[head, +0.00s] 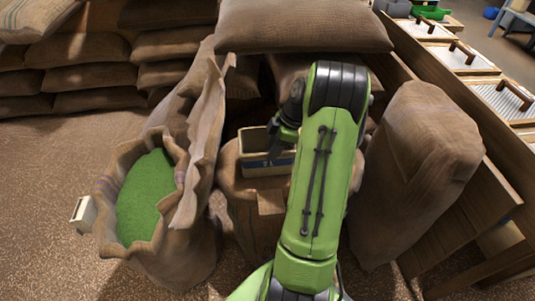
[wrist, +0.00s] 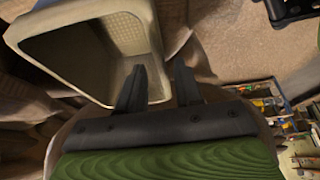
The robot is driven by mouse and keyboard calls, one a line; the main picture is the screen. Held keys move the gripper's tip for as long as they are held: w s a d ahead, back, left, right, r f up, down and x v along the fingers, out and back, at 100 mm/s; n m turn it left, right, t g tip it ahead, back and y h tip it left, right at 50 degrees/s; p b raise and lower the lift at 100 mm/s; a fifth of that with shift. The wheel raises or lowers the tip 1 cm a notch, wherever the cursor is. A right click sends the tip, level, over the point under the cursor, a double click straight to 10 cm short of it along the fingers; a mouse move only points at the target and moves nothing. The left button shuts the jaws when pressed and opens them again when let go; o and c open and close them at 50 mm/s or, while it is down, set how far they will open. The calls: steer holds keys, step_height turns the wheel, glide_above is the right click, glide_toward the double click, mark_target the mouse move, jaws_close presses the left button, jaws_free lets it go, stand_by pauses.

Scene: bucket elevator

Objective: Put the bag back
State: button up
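Several burlap bags are in the head view; I cannot tell which one the task means. An open bag (head: 200,215) full of green granules stands at the left. A closed bag (head: 415,165) leans at the right, beside the wooden structure. A beige bin (head: 262,163) with a dark label sits between them, over another burlap bag (head: 232,195). My gripper (head: 278,140) is at the bin's rim, partly hidden by my green arm. In the wrist view, my gripper (wrist: 158,85) has its fingers apart, on either side of the wall of the bin (wrist: 75,65).
Stacked bags (head: 85,60) line the back left, and one bag (head: 300,25) lies flat behind the bin. A wooden structure (head: 470,210) with lidded trays (head: 460,55) borders the right. A small beige box (head: 83,213) is at the open bag's left. Floor is clear at far left.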

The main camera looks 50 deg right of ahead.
steer(key=p+v, duration=0.2)
steer(key=v, duration=0.5)
steer(key=shift+r, duration=0.25)
steer(key=a+r+m+h, duration=0.1)
steer(key=a+r+m, duration=0.1)
steer(key=a+r, duration=0.6)
steer(key=a+r+m+h, duration=0.2)
steer(key=a+r, duration=0.2)
steer(key=a, duration=0.9)
steer(key=s+a+m+t, duration=0.2)
steer(key=s+a+m, duration=0.4)
steer(key=s+a, duration=0.3)
steer(key=s, duration=0.4)
steer(key=shift+a+r+t+h, duration=0.3)
steer(key=shift+w, duration=0.1)
step_height(320, 180, up, 10)
steer(key=p, duration=0.9)
steer(key=shift+p, duration=0.4)
